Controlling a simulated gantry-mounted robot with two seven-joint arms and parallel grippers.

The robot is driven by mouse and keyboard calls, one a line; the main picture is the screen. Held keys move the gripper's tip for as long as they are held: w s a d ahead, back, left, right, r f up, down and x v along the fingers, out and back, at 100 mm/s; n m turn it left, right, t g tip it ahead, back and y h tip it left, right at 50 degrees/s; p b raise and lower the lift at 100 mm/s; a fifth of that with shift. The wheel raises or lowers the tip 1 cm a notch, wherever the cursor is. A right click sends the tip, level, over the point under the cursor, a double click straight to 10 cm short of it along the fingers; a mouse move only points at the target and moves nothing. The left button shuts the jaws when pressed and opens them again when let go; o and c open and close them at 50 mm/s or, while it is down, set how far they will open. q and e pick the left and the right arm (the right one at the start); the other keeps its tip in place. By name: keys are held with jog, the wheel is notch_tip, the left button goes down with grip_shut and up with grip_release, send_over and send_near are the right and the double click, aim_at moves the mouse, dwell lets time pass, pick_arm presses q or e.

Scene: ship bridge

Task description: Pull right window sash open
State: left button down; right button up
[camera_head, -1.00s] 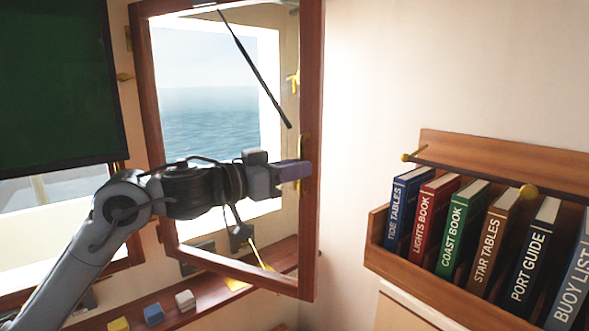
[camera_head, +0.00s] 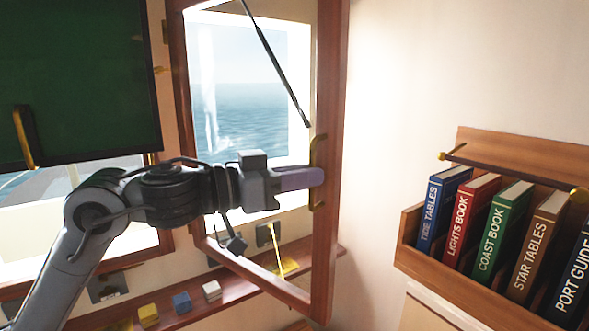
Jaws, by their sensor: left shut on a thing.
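The right window sash (camera_head: 328,95) is a brown wooden frame with a glass pane, swung ajar at an angle into the room. A brass handle (camera_head: 318,150) is fixed upright on its right-hand stile. My left gripper (camera_head: 312,178) reaches in from the left, across the pane, and is shut on the brass handle. Its purple-grey fingers cover the middle of the handle. A dark wiper arm (camera_head: 275,62) crosses the upper part of the window. My right gripper is not in the view.
A dark green screen (camera_head: 75,75) hangs at upper left. Small coloured blocks (camera_head: 181,302) sit on the sill below. Bare wall lies between sash and rack.

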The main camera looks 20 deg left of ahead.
pick_arm(q)
jog(key=shift+w+a, duration=0.1)
jog(key=c, duration=1.2)
grip_release()
jog(key=b+v, duration=0.4)
jog(key=v, duration=0.6)
jog(key=shift+s+a, duration=0.2)
jog(key=shift+s, duration=0.15)
